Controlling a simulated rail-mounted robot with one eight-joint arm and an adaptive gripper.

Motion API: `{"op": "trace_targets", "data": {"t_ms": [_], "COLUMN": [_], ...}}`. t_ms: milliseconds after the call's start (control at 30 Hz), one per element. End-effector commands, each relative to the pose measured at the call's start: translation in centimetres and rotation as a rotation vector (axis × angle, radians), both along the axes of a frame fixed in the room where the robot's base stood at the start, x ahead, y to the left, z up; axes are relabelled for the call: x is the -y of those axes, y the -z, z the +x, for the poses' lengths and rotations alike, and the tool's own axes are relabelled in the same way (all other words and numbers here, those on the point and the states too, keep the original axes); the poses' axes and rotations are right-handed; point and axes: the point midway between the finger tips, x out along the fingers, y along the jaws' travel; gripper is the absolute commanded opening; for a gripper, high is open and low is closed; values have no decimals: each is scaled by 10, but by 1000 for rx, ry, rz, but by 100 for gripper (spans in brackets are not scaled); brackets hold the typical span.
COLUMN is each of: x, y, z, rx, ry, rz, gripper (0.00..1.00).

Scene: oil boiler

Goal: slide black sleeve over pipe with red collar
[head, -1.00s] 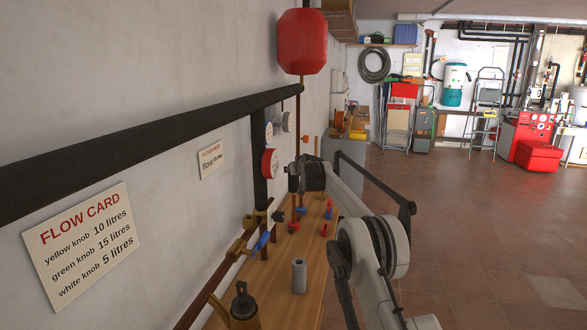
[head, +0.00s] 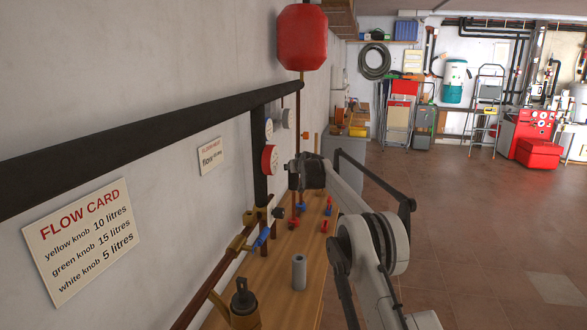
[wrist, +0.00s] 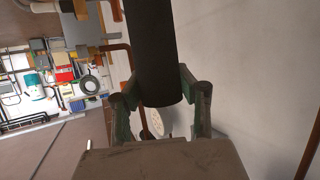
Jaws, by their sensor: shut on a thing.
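The black sleeve (wrist: 148,45) is a dark tube in the wrist view, running up out of the top of the picture. My gripper (wrist: 160,88) is shut on it, one finger on each side near its lower end. In the head view my gripper's end (head: 308,172) is over the far part of the bench, in front of the wall pipes; its fingers and the held sleeve cannot be made out there. A brown pipe (wrist: 114,10) shows beside the sleeve in the wrist view. I cannot make out a red collar on any pipe.
A wooden bench (head: 279,293) runs along the wall, with a grey cylinder (head: 299,273) and several small red and blue valves. A thick black pipe (head: 150,138) crosses the wall. A red-rimmed gauge (head: 269,160) and red tank (head: 302,38) are beyond. Floor to the right is open.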

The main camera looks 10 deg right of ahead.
Motion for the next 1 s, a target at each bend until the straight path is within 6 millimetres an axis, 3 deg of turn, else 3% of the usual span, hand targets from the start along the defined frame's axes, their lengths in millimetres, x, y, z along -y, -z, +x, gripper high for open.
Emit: {"op": "trace_targets", "data": {"t_ms": [467, 1000], "x": [0, 0], "y": [0, 13], "z": [0, 0], "rx": [0, 0], "ry": [0, 0], "rz": [0, 0], "gripper": [0, 0]}}
